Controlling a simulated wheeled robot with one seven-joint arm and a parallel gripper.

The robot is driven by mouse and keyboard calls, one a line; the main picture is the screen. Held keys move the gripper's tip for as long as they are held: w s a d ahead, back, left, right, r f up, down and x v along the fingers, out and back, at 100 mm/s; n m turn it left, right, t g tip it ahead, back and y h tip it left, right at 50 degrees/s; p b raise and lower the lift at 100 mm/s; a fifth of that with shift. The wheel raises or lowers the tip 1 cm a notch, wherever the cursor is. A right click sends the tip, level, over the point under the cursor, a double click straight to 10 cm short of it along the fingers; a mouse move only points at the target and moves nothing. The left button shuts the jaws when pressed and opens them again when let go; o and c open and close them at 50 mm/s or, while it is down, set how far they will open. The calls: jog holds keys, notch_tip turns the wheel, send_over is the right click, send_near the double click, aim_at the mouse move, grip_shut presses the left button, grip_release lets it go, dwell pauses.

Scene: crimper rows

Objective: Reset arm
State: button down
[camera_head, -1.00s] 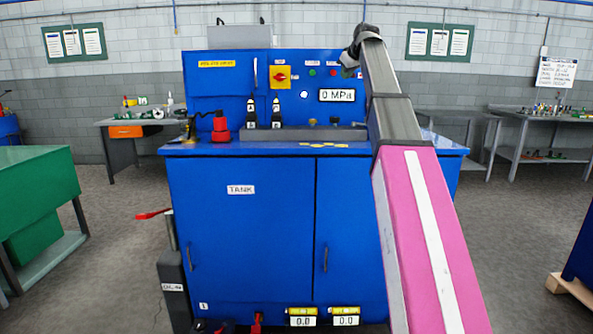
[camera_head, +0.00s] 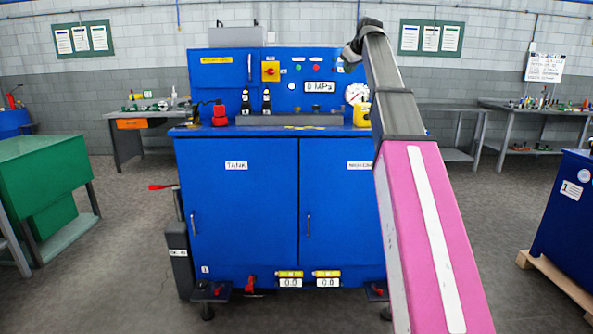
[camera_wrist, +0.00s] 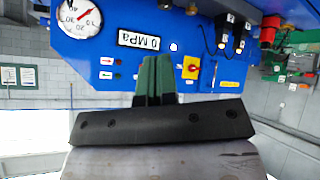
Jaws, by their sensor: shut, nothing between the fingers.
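My arm rises through the right of the head view, raised and bent over at its far end. My gripper (camera_head: 349,58) is the small dark end at the top, too small there to read its fingers. In the wrist view the two dark green fingers of my gripper (camera_wrist: 155,68) are together with nothing between them. Behind them the picture is tilted and shows the blue panel with its gauge (camera_wrist: 80,18) and 0 MPa display (camera_wrist: 139,41). The gripper appears apart from the panel.
A blue test bench (camera_head: 245,205) stands ahead, with red and black items on its top. A green table (camera_head: 45,170) is at left, a blue cabinet (camera_head: 562,225) on a wooden pallet at right. Grey side tables stand behind. Floor is open on both sides of the bench.

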jog(key=s+f+m+g+h, duration=0.1)
jog(key=s+f, duration=0.2)
jog(key=f, duration=1.2)
jog(key=s+f+m+g, duration=0.2)
jog(key=s+f, duration=0.2)
jog(key=f, duration=1.1)
jog(key=s+f+m+g+h, duration=0.1)
jog(key=s+f, duration=0.2)
jog(key=f, duration=1.1)
jog(key=s+f+m+g+h, duration=0.1)
jog(key=s+f+m+g, duration=0.2)
jog(key=s+f, duration=2.2)
notch_tip(320, 180, down, 4)
jog(key=shift+s+a+r+m+g, duration=0.1)
jog(key=shift+s+a+m+g, duration=0.2)
jog(key=shift+g, duration=0.7)
jog(key=shift+d, duration=0.1)
